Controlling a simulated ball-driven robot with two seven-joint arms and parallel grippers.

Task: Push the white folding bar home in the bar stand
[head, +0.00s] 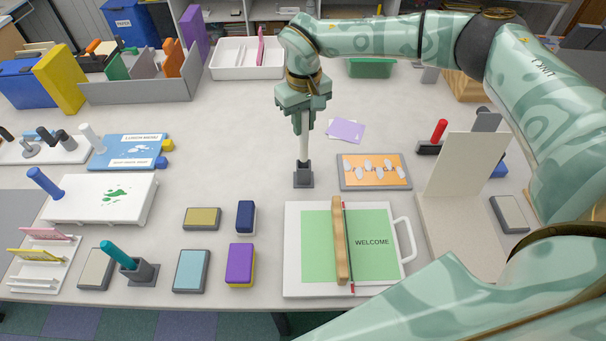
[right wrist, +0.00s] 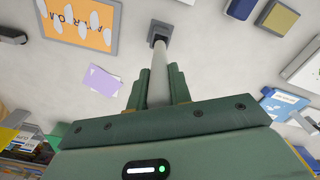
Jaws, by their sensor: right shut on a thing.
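The white folding bar (head: 304,143) stands upright in the head view, its lower end in the small dark grey bar stand (head: 303,178). How deep it sits inside the stand is hidden. My right gripper (head: 303,122) is above the stand, pointing down, shut on the upper part of the bar. In the right wrist view the bar (right wrist: 158,82) runs between the fingers to the stand (right wrist: 159,32). My left gripper is in neither view.
An orange board with white shapes (head: 374,171) lies right of the stand. A white board with a green WELCOME sheet (head: 293,250) lies in front. Purple cards (head: 345,131) lie behind to the right.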

